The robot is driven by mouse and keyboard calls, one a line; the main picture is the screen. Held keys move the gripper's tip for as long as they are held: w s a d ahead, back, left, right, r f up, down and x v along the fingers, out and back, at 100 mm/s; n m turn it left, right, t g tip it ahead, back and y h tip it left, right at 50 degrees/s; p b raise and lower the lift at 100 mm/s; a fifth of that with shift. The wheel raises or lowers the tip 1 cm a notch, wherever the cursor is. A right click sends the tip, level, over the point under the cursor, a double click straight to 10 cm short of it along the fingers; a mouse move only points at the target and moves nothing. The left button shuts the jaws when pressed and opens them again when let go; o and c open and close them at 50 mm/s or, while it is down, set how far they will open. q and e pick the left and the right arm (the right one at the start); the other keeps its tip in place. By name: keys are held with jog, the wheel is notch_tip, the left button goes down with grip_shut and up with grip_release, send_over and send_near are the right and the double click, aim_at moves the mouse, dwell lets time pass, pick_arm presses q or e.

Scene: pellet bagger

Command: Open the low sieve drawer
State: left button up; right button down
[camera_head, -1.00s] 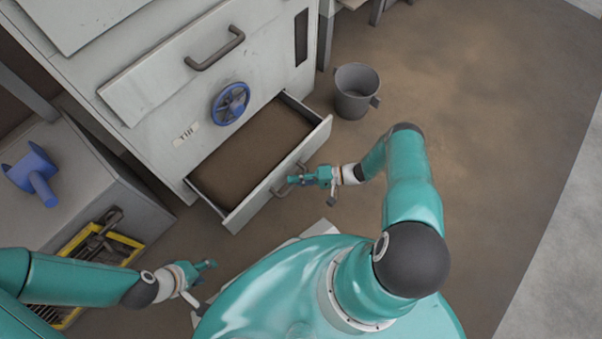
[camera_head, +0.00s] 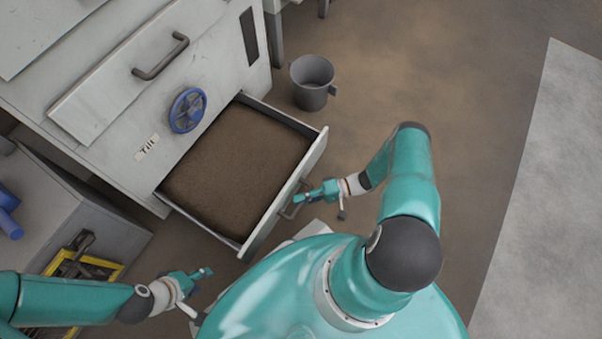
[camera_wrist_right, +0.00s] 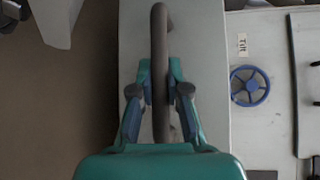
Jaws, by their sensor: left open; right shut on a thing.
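The low sieve drawer (camera_head: 283,206) is pulled out from the grey machine in the head view, and a wide bed of brown material (camera_head: 236,165) shows inside it. My right gripper (camera_head: 303,198) is at the drawer's front, shut on its dark bar handle (camera_head: 290,209). In the right wrist view the two fingers (camera_wrist_right: 160,95) close on either side of the handle bar (camera_wrist_right: 159,50), with the pale drawer front behind it. My left gripper (camera_head: 204,277) is open and empty, low at the left, apart from the drawer.
A blue handwheel (camera_head: 187,110) and an upper panel with a bar handle (camera_head: 160,57) are on the machine above the drawer. A grey bucket (camera_head: 312,83) stands right of the drawer. A yellow-edged crate (camera_head: 108,271) is at lower left. Floor at right is clear.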

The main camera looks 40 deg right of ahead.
jog(key=c, duration=1.2)
grip_release()
jog(key=shift+s+a+f, duration=0.1)
jog(key=shift+s+a, duration=0.1)
jog(key=shift+a, duration=0.15)
jog(key=shift+c, duration=0.2)
jog(key=shift+o, duration=0.5)
jog(key=shift+d, duration=0.15)
jog(key=shift+s+d, duration=0.15)
jog(key=shift+d, duration=0.35)
jog(key=v, duration=1.1)
